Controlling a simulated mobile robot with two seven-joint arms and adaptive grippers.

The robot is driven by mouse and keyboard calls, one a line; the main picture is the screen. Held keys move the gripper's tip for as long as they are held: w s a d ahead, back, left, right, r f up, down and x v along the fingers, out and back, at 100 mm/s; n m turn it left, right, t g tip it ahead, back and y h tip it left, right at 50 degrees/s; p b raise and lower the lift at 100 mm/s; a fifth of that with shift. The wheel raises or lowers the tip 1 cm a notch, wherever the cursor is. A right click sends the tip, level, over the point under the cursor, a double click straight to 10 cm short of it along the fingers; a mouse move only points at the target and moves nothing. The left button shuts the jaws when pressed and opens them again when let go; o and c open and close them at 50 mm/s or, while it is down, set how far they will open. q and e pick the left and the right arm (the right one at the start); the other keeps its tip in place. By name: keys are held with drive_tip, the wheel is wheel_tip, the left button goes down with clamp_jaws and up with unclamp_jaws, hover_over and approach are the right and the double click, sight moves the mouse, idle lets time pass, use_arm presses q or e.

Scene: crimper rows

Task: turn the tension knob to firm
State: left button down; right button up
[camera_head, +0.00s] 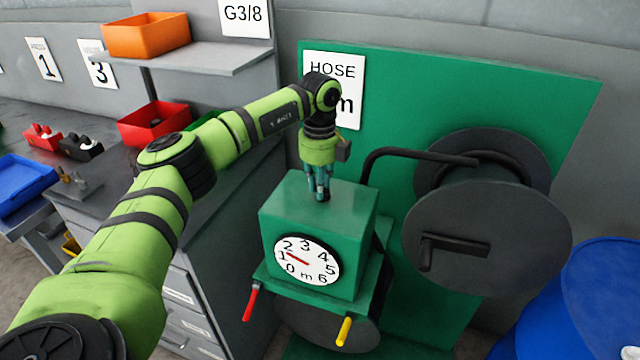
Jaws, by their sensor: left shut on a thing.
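My left gripper (319,187) points straight down onto the top of the green machine box (345,215). Its fingers are closed together around something at the top face. The tension knob itself is hidden by the fingers, so its setting cannot be read. On the front of the box is a white round dial (308,273) marked 0 to 6 m, its red needle pointing up left, between 1 and 2. My right gripper is not in view.
A red lever (250,301) and a yellow lever (344,330) stick out below the box. A black pipe (400,152) curves to a large grey hose reel (490,235) at right. A blue drum (600,295) stands at far right. A cluttered workbench with bins is at left.

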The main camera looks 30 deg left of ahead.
use_arm(q)
drive_tip(key=m, duration=0.7)
drive_tip(key=shift+w, duration=0.1)
drive_tip(key=m, duration=0.4)
drive_tip(key=shift+a, duration=0.1)
drive_tip(key=m, duration=0.3)
drive_tip(key=shift+w+m, duration=0.15)
drive_tip(key=shift+m, duration=0.15)
drive_tip(key=m, duration=0.3)
drive_tip(key=shift+m, duration=0.3)
drive_tip(key=m, duration=0.3)
drive_tip(key=shift+w+m, duration=0.1)
drive_tip(key=shift+m, duration=0.3)
drive_tip(key=m, duration=0.6)
drive_tip(key=shift+w+m, duration=0.1)
drive_tip(key=shift+m, duration=0.3)
